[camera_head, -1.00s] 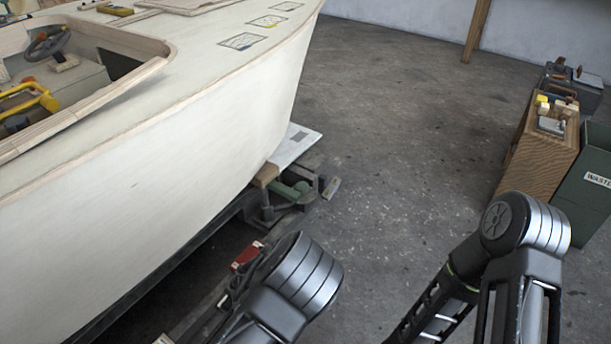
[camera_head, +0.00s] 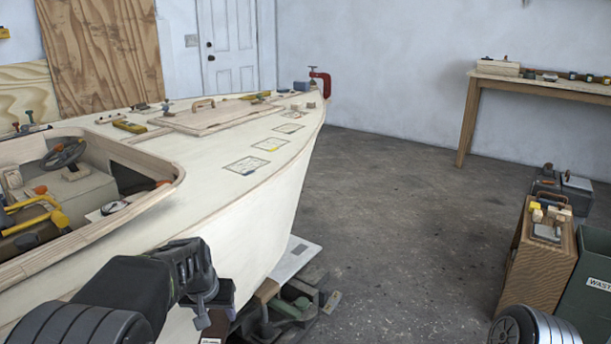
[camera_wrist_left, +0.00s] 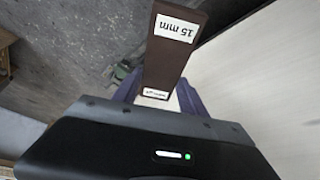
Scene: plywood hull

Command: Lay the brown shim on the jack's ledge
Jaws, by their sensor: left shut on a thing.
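The brown shim (camera_wrist_left: 170,55) is a dark flat bar with white labels, one reading "15 mm". In the left wrist view it sticks out from between the fingers of my left gripper (camera_wrist_left: 158,98), which is shut on it. In the head view my left gripper (camera_head: 207,305) is beside the hull's side, left of the jack; the shim there is dark and partly hidden. The green jack (camera_head: 290,306) is low by the hull's foot, and shows small in the left wrist view (camera_wrist_left: 122,72). Its ledge cannot be made out clearly. My right gripper is out of view.
The pale boat hull (camera_head: 285,220) fills the left side. A brown wood block (camera_head: 267,290) sits beside the jack, and a white board (camera_head: 296,258) lies behind it. A wooden cabinet (camera_head: 540,265) and a green waste bin (camera_head: 594,275) stand right. The floor between is clear.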

